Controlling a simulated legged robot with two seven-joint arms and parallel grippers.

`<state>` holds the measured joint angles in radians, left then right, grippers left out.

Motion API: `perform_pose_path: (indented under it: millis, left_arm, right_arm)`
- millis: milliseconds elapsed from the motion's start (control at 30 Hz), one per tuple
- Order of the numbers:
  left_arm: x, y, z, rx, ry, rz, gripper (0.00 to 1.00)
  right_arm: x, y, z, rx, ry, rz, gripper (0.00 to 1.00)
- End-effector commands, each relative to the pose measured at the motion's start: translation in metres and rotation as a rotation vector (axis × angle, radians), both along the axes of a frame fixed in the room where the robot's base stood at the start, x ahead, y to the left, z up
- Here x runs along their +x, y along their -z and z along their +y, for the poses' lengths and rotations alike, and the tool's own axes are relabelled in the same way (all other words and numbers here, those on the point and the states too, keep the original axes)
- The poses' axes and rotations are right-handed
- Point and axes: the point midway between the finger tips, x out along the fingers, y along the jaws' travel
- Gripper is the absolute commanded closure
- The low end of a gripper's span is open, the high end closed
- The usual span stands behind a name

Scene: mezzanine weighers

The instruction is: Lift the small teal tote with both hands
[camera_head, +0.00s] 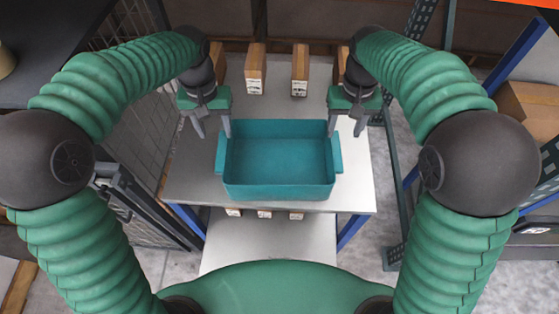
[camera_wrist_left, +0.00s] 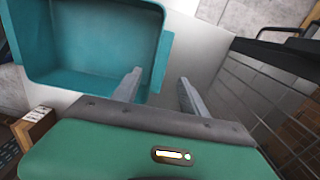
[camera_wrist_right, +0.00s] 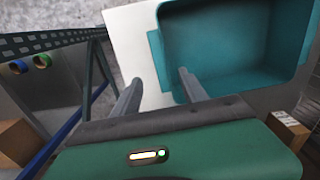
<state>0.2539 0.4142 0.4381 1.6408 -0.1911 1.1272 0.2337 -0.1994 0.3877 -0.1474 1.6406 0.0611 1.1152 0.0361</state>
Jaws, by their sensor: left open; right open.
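The teal tote (camera_head: 278,190) is an open, empty box with a handle tab on each short side, standing upright on a grey metal table (camera_head: 190,178). My left gripper (camera_head: 212,132) is open above the tote's left side, near its back left corner. In the left wrist view, one finger overlaps the tote (camera_wrist_left: 85,85) and the other is outside its wall. My right gripper (camera_head: 346,131) is open near the back right corner. In the right wrist view, one finger overlaps the tote (camera_wrist_right: 225,55) and the other is outside. Neither gripper visibly holds anything.
Several cardboard boxes (camera_head: 300,70) stand along the back of the table. A wire mesh panel (camera_head: 140,130) is at the left. Blue and dark rack posts (camera_head: 515,50) and a larger carton (camera_head: 530,105) are at the right. A lower shelf (camera_head: 270,235) shows below.

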Motion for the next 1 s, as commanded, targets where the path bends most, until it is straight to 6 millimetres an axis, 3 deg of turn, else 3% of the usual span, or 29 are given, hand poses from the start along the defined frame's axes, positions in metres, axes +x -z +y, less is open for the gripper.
perform_pose_path:
  millis: [200, 433, 833, 1000]
  left_arm:
    - [0.0, 0.046, 0.0, -0.001, -0.001, 0.007, 0.49]
    - [0.0, 0.08, 0.0, 0.0, 0.0, 0.003, 0.49]
    - [0.001, 0.088, 0.0, -0.001, 0.0, 0.0, 0.49]
    - [0.001, 0.088, 0.0, -0.001, 0.0, 0.0, 0.71]
  right_arm:
    - [0.001, 0.046, 0.0, 0.0, -0.001, 0.006, 0.49]
    - [0.0, 0.079, 0.0, 0.0, 0.0, 0.002, 0.49]
    - [0.001, 0.088, 0.0, 0.001, 0.0, -0.001, 0.49]
    - [0.001, 0.088, 0.0, 0.001, 0.0, 0.0, 0.71]
